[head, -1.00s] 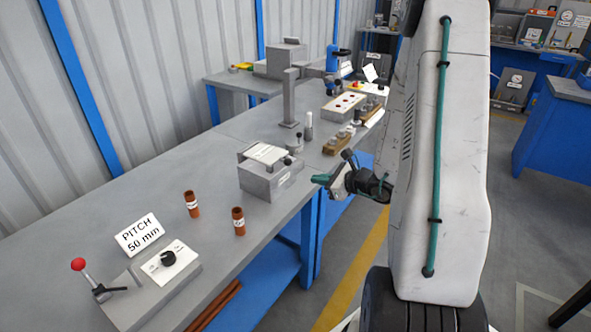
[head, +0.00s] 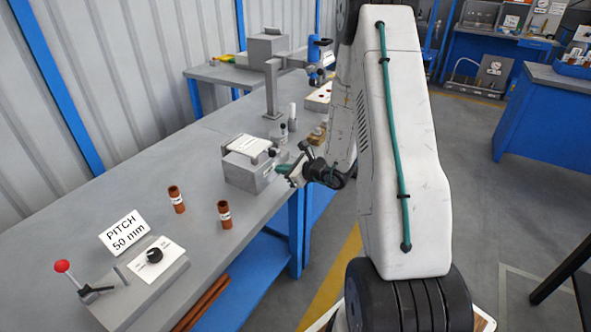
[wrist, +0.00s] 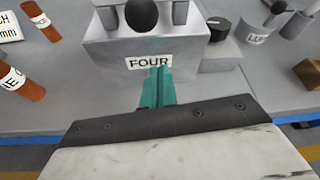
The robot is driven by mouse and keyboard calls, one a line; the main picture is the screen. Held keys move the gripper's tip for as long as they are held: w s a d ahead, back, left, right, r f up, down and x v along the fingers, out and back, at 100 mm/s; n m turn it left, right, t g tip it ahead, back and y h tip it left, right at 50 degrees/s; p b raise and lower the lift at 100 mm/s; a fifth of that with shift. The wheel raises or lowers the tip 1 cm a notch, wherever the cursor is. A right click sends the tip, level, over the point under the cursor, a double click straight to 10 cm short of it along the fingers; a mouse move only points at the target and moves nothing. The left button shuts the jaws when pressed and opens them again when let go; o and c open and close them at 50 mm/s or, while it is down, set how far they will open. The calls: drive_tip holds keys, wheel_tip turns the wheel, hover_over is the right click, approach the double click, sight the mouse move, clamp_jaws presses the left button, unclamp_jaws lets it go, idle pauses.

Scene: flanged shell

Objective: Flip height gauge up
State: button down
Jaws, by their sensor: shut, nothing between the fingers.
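My gripper (head: 281,169) has its teal fingers shut and empty, at the table's front edge beside a grey box (head: 240,172) with a pale top plate. In the wrist view the fingertips (wrist: 159,72) point at the box front (wrist: 110,60), just below its label "FOUR" (wrist: 149,62). A black ball knob (wrist: 152,15) stands above the box's front. A tall grey post with a side arm (head: 271,92), possibly the height gauge, stands upright farther back on the table. Nothing in view is clearly labelled as the height gauge. Contact between fingers and box cannot be told.
Two brown labelled cylinders (head: 176,199) (head: 224,214) stand nearer on the bench (head: 90,213).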

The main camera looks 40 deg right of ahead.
drive_tip(key=shift+w+a+r, duration=0.1)
drive_tip(key=shift+a+r, duration=0.15)
drive_tip(key=shift+r, duration=0.7)
drive_tip(key=shift+w+a+r, duration=0.1)
drive_tip(key=shift+a+r, duration=0.15)
drive_tip(key=shift+r, duration=0.65)
drive_tip(key=shift+d+r, duration=0.1)
drive_tip(key=shift+d, duration=0.05)
